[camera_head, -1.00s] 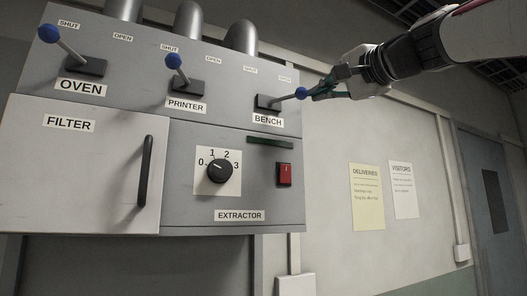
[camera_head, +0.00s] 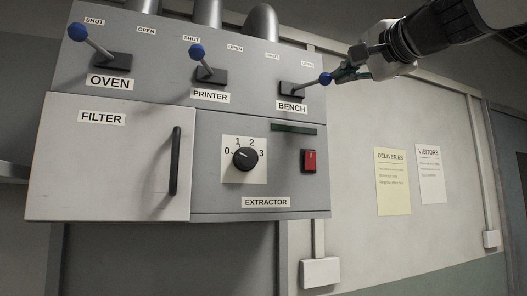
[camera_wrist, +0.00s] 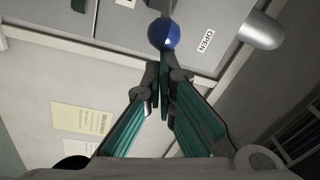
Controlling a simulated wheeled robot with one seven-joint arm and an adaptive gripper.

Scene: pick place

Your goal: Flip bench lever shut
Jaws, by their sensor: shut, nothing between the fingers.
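The bench lever (camera_head: 306,85) has a metal rod and a blue ball knob (camera_head: 325,78). It leans to the right, toward its OPEN label (camera_head: 307,64), above the BENCH label (camera_head: 291,106). My gripper (camera_head: 345,75) is shut and empty, with its fingertips just right of the knob. In the wrist view the knob (camera_wrist: 163,33) sits just beyond the closed fingertips (camera_wrist: 165,65); I cannot tell whether they touch it. The wrist view also shows the OPEN label (camera_wrist: 206,41) beside the knob.
The oven lever (camera_head: 95,42) and printer lever (camera_head: 203,62) lean left, toward their SHUT labels. Below are the filter door (camera_head: 105,165) with a black handle, the extractor dial (camera_head: 245,158) and a red switch (camera_head: 310,160). Two notices (camera_head: 393,180) hang on the wall to the right.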

